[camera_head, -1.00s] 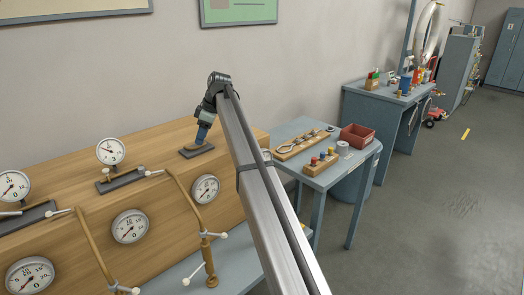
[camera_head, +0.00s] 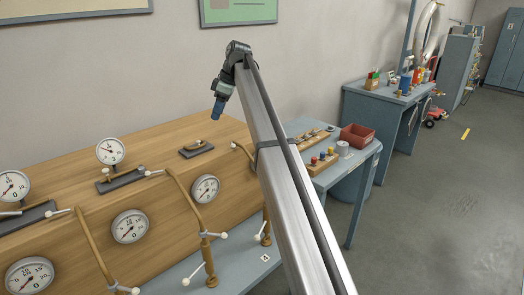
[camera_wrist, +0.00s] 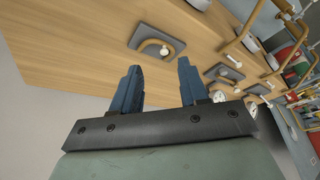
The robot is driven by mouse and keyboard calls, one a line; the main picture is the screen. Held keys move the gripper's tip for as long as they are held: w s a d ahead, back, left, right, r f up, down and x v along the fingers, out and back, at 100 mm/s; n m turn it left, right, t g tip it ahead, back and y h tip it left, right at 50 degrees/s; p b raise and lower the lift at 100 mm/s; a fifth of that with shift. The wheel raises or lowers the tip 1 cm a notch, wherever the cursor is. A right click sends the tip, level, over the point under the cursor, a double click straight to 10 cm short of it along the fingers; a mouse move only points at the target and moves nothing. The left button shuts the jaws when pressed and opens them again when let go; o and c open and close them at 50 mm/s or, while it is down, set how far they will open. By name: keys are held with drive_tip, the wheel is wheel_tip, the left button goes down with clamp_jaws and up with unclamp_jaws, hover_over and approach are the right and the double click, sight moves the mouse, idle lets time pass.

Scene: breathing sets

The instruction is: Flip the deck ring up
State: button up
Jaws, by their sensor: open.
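The deck ring appears to be the small brass loop (camera_head: 199,145) on a dark plate (camera_head: 190,154) on top of the wooden cabinet. In the head view it sits low, close to its plate; its exact tilt is hard to tell. In the wrist view the curved brass loop (camera_wrist: 150,44) has a pale knob at one end and lies on its dark plate (camera_wrist: 172,43), beyond my fingers. My gripper (camera_head: 217,114) is open and empty, above and slightly right of the plate, apart from the ring. Its two blue fingers show in the wrist view (camera_wrist: 158,84).
The wooden cabinet (camera_head: 60,155) carries several gauges, other dark plates (camera_head: 122,181) with brass handles, and brass pipes (camera_head: 184,196) along its front. A blue-grey side table (camera_head: 345,170) to the right holds a red bin (camera_head: 357,136) and wooden racks. The cabinet top behind the plate is clear.

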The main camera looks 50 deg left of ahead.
drive_tip(key=w+d+f+m, duration=0.1)
drive_tip(key=w+d+f, duration=0.4)
drive_tip(key=f, duration=0.3)
drive_tip(key=w+d+f+m, duration=0.2)
drive_tip(key=w+d+f, duration=0.3)
drive_tip(key=f, duration=0.2)
drive_tip(key=shift+w+d+f+m+t, duration=0.15)
drive_tip(key=shift+w+f+m+t, duration=0.15)
drive_tip(key=shift+w+f, duration=0.05)
drive_tip(key=s+a+r+m+t+y, duration=0.1)
drive_tip(key=s+a+r, duration=0.4)
drive_tip(key=s+r, duration=0.3)
drive_tip(key=s+a+r+m, duration=0.1)
drive_tip(key=s+a+r, duration=0.45)
drive_tip(key=r, duration=0.45)
drive_tip(key=x, duration=0.9)
drive_tip(key=s+x, duration=0.1)
drive_tip(key=x, duration=0.3)
drive_tip(key=shift+a, duration=0.1)
clamp_jaws()
